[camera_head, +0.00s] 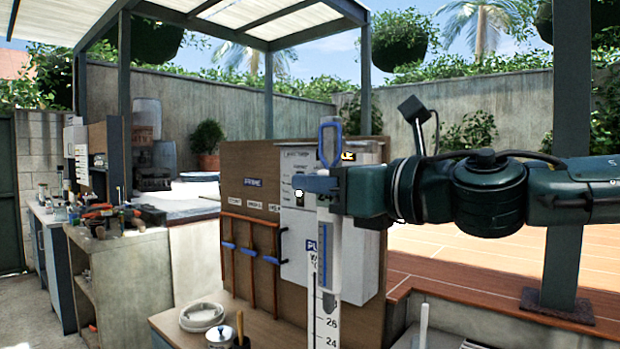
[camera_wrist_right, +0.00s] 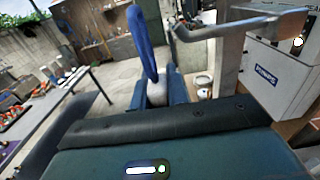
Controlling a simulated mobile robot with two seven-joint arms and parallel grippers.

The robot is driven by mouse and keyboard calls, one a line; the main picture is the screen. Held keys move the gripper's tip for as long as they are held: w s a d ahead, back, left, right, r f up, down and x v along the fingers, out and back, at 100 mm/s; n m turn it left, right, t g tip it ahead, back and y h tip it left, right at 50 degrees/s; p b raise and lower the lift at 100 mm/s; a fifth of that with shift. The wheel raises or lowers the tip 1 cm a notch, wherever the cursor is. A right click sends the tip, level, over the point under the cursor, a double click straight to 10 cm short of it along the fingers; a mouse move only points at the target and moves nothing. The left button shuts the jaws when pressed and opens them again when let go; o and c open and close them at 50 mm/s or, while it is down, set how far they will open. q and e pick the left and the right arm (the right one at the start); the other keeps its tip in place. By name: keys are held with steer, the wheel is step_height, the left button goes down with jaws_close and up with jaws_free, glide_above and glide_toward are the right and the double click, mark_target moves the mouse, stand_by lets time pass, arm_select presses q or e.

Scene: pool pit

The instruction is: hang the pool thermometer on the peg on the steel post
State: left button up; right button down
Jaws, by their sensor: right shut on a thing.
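The pool thermometer has a blue hanging loop (camera_head: 330,143) and a pale tube-like body (camera_head: 333,262). My right gripper (camera_head: 335,188) is shut on its upper part, with the loop standing above the fingers and the body hanging below, near upright. In the right wrist view the loop (camera_wrist_right: 143,42) rises from the grey top between my fingers (camera_wrist_right: 158,92). The steel post (camera_wrist_right: 229,65) stands to the right of the loop there, with the peg (camera_wrist_right: 255,24) sticking out sideways near its top. Loop and peg appear apart. In the head view the gripper hides the peg. My left gripper is not in view.
A white box (camera_head: 350,245) on a brown board (camera_head: 255,200) stands close behind the gripper. A dark pergola post (camera_head: 572,150) stands at the right. Shelves with tools are at the left.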

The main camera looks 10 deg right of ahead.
arm_select(q)
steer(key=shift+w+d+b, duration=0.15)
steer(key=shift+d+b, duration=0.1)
steer(key=shift+b, duration=0.4)
arm_select(e)
steer(key=w+d, duration=0.1)
steer(key=w+d+f, duration=0.1)
steer(key=d, duration=0.1)
steer(key=shift+w+d+f, duration=0.2)
steer(key=shift+w, duration=0.1)
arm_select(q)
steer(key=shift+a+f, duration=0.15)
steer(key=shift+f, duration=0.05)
arm_select(e)
steer(key=c, duration=1.3)
jaws_free()
arm_select(q)
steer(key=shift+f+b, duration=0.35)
steer(key=shift+b, duration=0.15)
arm_select(e)
steer(key=v, duration=1.3)
steer(key=shift+s, duration=0.1)
